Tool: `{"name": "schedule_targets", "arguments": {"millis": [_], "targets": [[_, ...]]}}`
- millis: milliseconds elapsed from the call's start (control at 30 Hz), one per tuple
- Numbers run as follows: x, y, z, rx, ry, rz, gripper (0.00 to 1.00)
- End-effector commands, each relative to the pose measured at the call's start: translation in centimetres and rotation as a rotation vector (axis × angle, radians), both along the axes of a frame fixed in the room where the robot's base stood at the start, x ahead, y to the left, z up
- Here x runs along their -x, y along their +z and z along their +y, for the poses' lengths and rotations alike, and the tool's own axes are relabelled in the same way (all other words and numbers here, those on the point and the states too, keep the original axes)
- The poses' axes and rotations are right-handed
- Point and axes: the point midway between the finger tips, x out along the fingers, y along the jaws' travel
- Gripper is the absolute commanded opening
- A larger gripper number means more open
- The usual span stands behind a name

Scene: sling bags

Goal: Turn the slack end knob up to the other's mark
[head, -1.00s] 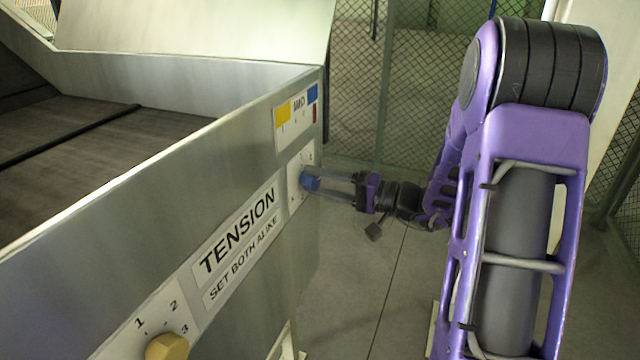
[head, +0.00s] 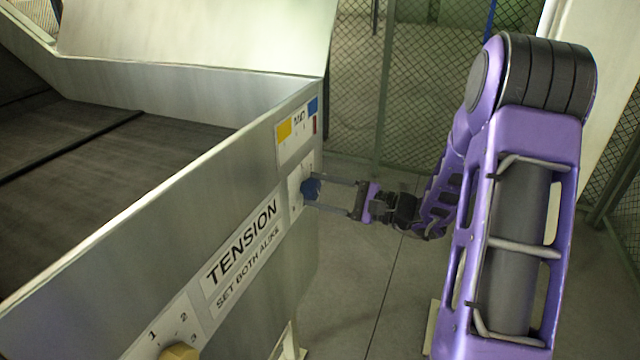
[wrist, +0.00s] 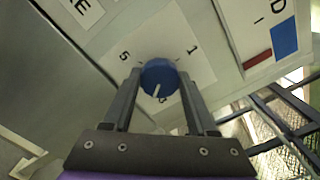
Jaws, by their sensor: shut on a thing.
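The blue knob (head: 311,188) sits on a white dial plate at the far end of the steel panel. My gripper (wrist: 158,80) is shut on it, one finger on each side, in the wrist view. The knob's white pointer line points toward my gripper's palm, slightly left in that view. The yellow knob (head: 180,352) is at the near end, cut off by the bottom edge. Marks 1, 2 and 3 show around it; its pointer cannot be seen.
A "TENSION, SET BOTH ALIKE" label (head: 243,250) lies between the knobs. A label with yellow and blue patches (head: 297,130) is above the blue knob. A dark belt (head: 90,170) runs behind the panel. Mesh fencing (head: 430,110) stands beyond; the floor right of the panel is open.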

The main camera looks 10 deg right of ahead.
Motion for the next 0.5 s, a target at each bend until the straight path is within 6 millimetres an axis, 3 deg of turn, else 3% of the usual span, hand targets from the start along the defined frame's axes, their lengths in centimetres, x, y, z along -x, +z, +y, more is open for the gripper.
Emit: {"name": "schedule_targets", "arguments": {"millis": [500], "targets": [[0.0,0.19,-0.1,-0.256,-0.001,0.354,0.02]]}}
